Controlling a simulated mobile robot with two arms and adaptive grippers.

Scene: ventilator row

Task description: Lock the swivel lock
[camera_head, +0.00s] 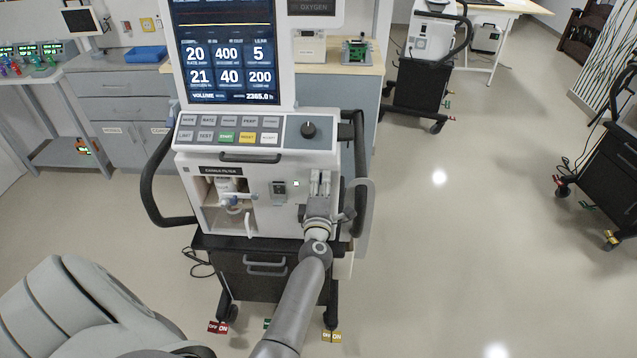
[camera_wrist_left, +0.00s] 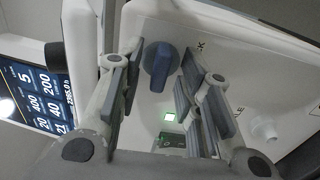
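A blue knob (camera_wrist_left: 160,65) on the white front panel of the ventilator (camera_head: 250,150) shows in the left wrist view; I take it as the swivel lock. A label ending in K is printed beside it, the rest hidden. My left gripper (camera_head: 320,178) is in front of the panel's right side in the head view and covers the knob there. In the left wrist view the left gripper's fingers (camera_wrist_left: 160,72) are apart, with the knob showing in the gap between them. I cannot tell whether they touch it. My right gripper is in neither view.
A small lit indicator (camera_head: 296,184) and a dark switch (camera_head: 279,188) are left of the gripper. Black side handles (camera_head: 359,175) flank the ventilator. A white port (camera_wrist_left: 264,128) sticks out near the right finger. Clear floor (camera_head: 450,240) lies to the right.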

